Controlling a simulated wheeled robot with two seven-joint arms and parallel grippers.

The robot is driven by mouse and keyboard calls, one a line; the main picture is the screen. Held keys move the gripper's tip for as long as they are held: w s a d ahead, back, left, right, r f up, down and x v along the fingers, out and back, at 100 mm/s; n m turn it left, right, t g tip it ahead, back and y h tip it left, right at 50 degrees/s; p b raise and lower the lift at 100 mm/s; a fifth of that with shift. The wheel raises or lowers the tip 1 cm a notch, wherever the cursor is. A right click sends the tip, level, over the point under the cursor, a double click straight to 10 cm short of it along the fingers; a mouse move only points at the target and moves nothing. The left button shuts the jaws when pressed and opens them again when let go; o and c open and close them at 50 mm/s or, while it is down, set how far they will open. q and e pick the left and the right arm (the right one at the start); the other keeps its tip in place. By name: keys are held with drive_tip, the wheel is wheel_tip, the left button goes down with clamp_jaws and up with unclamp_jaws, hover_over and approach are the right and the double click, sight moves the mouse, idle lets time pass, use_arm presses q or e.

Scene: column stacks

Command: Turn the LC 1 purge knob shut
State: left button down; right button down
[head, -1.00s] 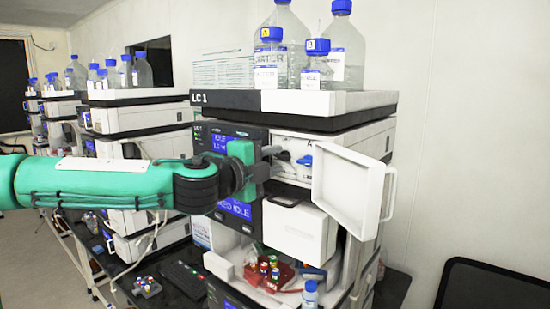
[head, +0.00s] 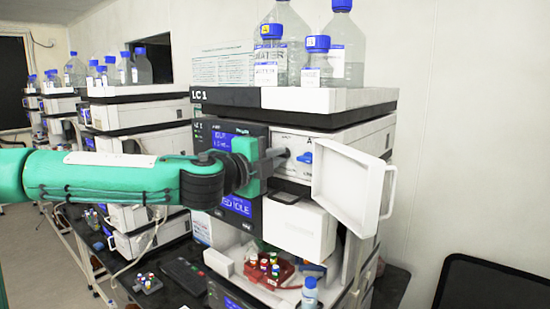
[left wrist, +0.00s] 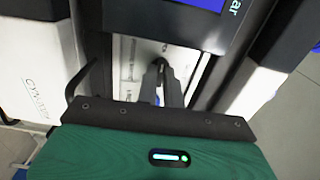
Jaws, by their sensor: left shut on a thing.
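The LC 1 stack (head: 230,97) stands in the middle of the head view, its white pump front (head: 298,142) uncovered. My left gripper (head: 284,153) reaches in from the left, its fingers pointing at that front. The fingers are shut on a small dark knob, which I take to be the purge knob; the fingertips mostly hide it, so I cannot read its angle. A blue knob (head: 304,157) sits just to the right, apart from the fingertips. In the left wrist view the two fingers (left wrist: 161,66) come together at the white panel. My right gripper is out of view.
A white door (head: 349,188) hangs open to the right of the pump front. A white box-like module (head: 300,230) juts out below. Blue-capped bottles (head: 317,62) stand on top. A red vial rack (head: 270,273) is lower down. Other stacks stand at the left.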

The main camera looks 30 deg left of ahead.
use_arm(q)
drive_tip(key=m+b, duration=0.3)
drive_tip(key=m, duration=0.1)
drive_tip(key=shift+f, duration=0.2)
drive_tip(key=m+b, duration=0.3)
drive_tip(key=m, duration=0.2)
drive_tip(key=shift+m+b, duration=0.3)
drive_tip(key=m+b, duration=0.4)
drive_tip(key=m, duration=0.1)
drive_tip(key=shift+m+b, duration=1.2)
drive_tip(key=shift+m, duration=0.6)
drive_tip(key=shift+r, duration=0.1)
drive_tip(key=c, duration=1.5)
unclamp_jaws()
drive_tip(key=shift+c, duration=0.2)
drive_tip(key=shift+s, duration=0.1)
